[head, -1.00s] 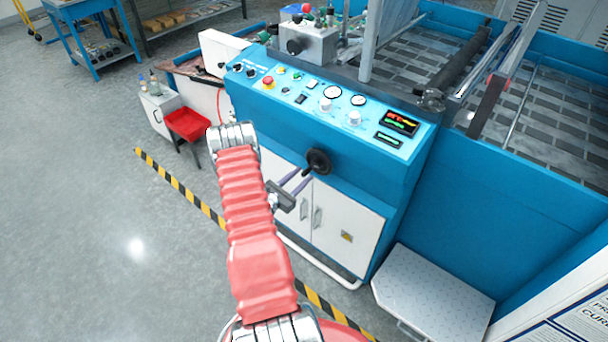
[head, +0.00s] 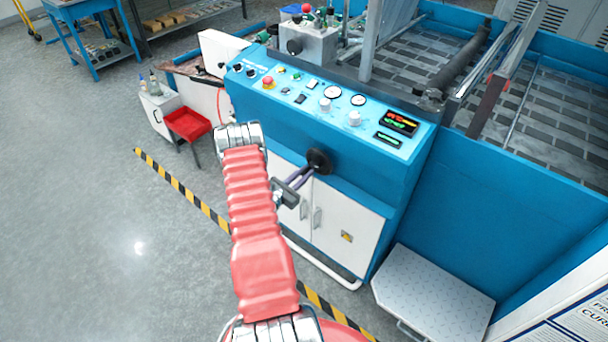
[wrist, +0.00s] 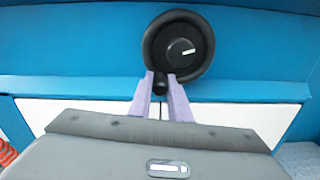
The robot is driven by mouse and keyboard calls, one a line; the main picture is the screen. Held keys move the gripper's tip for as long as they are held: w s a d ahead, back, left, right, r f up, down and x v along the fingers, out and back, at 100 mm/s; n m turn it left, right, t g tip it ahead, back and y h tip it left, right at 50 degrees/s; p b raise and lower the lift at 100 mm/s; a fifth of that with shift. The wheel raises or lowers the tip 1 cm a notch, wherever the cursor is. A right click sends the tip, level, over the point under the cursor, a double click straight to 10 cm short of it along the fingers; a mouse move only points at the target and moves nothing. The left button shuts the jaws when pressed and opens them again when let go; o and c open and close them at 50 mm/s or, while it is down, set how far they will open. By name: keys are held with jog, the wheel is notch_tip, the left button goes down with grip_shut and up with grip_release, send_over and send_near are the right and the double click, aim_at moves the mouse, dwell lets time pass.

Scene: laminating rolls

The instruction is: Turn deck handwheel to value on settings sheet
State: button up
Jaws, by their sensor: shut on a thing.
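The black deck handwheel (head: 319,161) sits on the blue front face of the machine, below the control panel. In the wrist view the handwheel (wrist: 179,46) faces me, with a white pointer mark on its hub aimed right and slightly up. A small black handle knob (wrist: 160,83) is at the wheel's lower left rim. My gripper (head: 299,178) is at the handwheel, and in the wrist view its two purple fingers (wrist: 162,80) are shut on the knob, one on each side. I cannot make out a settings sheet with readable values.
The control panel (head: 328,105) has gauges, knobs, a red emergency button (head: 267,83) and lit displays (head: 401,121), too small to read. White cabinet doors (head: 335,215) are below the wheel. A grey step (head: 434,292) stands at right. Open floor lies left.

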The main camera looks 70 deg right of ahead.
aim_at(308, 153)
jog(key=shift+w+m, duration=0.15)
jog(key=shift+m, duration=0.15)
grip_shut()
jog(key=m, duration=0.1)
jog(key=r+m, duration=0.1)
jog(key=w+m, duration=0.1)
jog(key=shift+d+r+m, duration=0.2)
jog(key=shift+d+m, duration=0.05)
jog(key=shift+m, duration=0.15)
jog(key=m, duration=0.1)
jog(key=r+m, duration=0.1)
jog(key=m, duration=0.1)
jog(key=r+m, duration=0.1)
jog(key=m, duration=0.1)
jog(key=shift+w+d+r, duration=0.1)
jog(key=shift+w+d, duration=0.05)
jog(key=shift+w, duration=0.25)
notch_tip(308, 153, up, 2)
jog(key=m, duration=0.5)
jog(key=shift+s, duration=0.15)
jog(key=shift+s+a+r+m, duration=0.1)
jog(key=shift+s+r+m, duration=0.15)
jog(key=shift+m, duration=0.6)
jog(key=shift+s+a+r+m, duration=0.1)
jog(key=shift+r+m, duration=0.25)
jog(key=shift+m, duration=0.5)
jog(key=o, duration=0.8)
grip_release()
jog(key=shift+o, duration=0.2)
